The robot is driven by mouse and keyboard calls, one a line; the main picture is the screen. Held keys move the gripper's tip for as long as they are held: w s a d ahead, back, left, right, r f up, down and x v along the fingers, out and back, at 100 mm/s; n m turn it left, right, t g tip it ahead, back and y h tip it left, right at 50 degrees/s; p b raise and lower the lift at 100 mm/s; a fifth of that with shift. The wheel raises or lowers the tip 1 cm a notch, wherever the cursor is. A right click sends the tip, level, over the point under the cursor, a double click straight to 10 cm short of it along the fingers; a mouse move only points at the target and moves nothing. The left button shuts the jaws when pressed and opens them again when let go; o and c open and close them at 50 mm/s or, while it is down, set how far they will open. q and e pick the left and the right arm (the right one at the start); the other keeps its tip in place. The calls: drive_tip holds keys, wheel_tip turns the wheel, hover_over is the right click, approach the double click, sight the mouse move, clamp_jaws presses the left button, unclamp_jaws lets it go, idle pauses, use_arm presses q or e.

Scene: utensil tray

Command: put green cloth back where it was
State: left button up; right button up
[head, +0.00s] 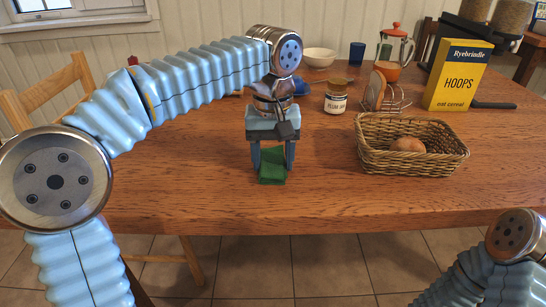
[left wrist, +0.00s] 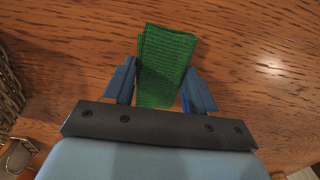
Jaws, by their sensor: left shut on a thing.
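The green cloth (head: 273,166) is a small folded piece, seen near the front middle of the wooden table. My left gripper (head: 272,158) points down over it, its two blue fingers on either side of the cloth. In the left wrist view the cloth (left wrist: 167,62) lies between the fingertips of the left gripper (left wrist: 160,88), which is shut on it. Whether the cloth touches the table I cannot tell. My right gripper is outside both views; only part of my right arm shows at the lower right of the head view.
A wicker basket (head: 370,162) with a brown egg or roll (head: 407,145) stands right of the gripper. Behind are a jar (head: 336,97), a toast rack (head: 388,98), a yellow cereal box (head: 458,77), a white bowl (head: 319,57) and a blue cup (head: 357,53). The table's front (head: 200,205) is clear.

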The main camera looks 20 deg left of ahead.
sight(273, 159)
use_arm(q)
drive_tip(key=shift+f, duration=0.15)
drive_tip(key=o, duration=1)
wheel_tip(273, 159, up, 12)
drive_tip(key=p, duration=0.4)
